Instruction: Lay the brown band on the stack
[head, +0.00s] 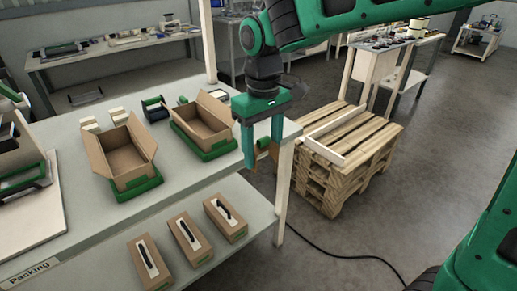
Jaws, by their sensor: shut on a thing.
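My gripper (263,158) points down just off the right end of the packing bench. Its two green fingers are shut on a small brown piece (262,153), which looks like the brown band and is mostly hidden by the fingers. It hangs in the air, apart from the bench in the picture. A stack of wooden pallets (330,188) stands on the floor to the right of my gripper. A pale wooden strip (322,150) lies along its top; the slatted top (365,132) is otherwise bare.
The bench (80,208) holds open cartons (124,160) (203,125) on green bases. Its lower shelf carries several closed boxes (188,238). A bench post (284,180) stands near my gripper.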

